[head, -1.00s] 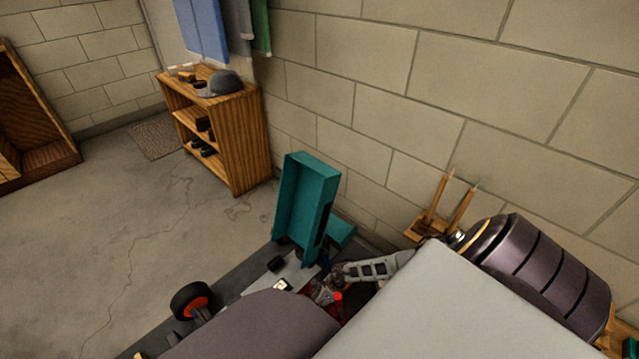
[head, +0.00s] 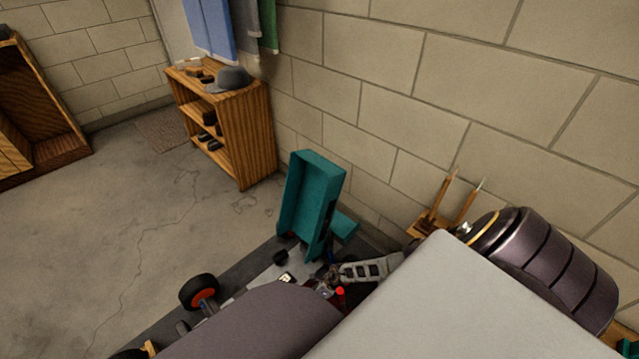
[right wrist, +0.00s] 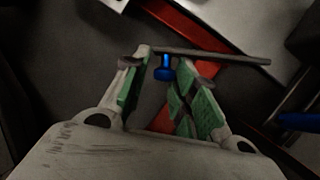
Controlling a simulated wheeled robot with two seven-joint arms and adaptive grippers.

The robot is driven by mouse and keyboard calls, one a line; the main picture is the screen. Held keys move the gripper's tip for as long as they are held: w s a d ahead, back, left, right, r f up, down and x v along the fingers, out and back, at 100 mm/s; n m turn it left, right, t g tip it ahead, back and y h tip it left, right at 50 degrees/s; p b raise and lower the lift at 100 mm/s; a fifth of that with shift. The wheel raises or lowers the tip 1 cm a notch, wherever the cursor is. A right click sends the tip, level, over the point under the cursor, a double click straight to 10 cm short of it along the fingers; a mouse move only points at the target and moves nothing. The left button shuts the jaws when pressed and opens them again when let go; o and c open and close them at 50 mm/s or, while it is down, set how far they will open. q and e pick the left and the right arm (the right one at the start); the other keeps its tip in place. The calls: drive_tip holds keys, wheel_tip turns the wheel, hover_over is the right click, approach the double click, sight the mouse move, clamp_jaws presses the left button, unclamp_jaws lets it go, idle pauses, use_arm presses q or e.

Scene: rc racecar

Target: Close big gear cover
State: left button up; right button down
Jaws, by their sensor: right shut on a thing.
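In the right wrist view my right gripper (right wrist: 168,72), with green finger pads, is shut on a thin dark grey plate (right wrist: 225,57). The plate is seen nearly edge-on across the fingertips. A blue knob (right wrist: 164,69) sits below the plate, between the fingers. I cannot tell for sure whether this plate is the big gear cover. Red and pale chassis parts (right wrist: 190,28) lie beyond it. In the head view the racecar chassis (head: 270,276) shows only in part, because my arm hides much of it. My left gripper is out of view.
A teal box-shaped part (head: 312,205) stands upright behind the chassis. A black wheel with an orange hub (head: 199,292) is at the car's left. A wooden shelf (head: 245,130) stands by the block wall. Another blue part (right wrist: 300,121) lies right in the wrist view.

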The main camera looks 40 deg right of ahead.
drive_tip(key=shift+w+d+r+m, duration=0.15)
drive_tip(key=shift+w+d+m, duration=0.25)
drive_tip(key=shift+w+d, duration=0.15)
drive_tip(key=c, duration=1.3)
unclamp_jaws()
drive_tip(key=shift+s+a, duration=0.1)
drive_tip(key=shift+a, duration=0.05)
drive_tip(key=shift+s+a, duration=0.1)
drive_tip(key=shift+a, duration=0.05)
drive_tip(key=shift+r, duration=0.1)
drive_tip(key=v, duration=1.1)
drive_tip(key=shift+s+r, duration=0.3)
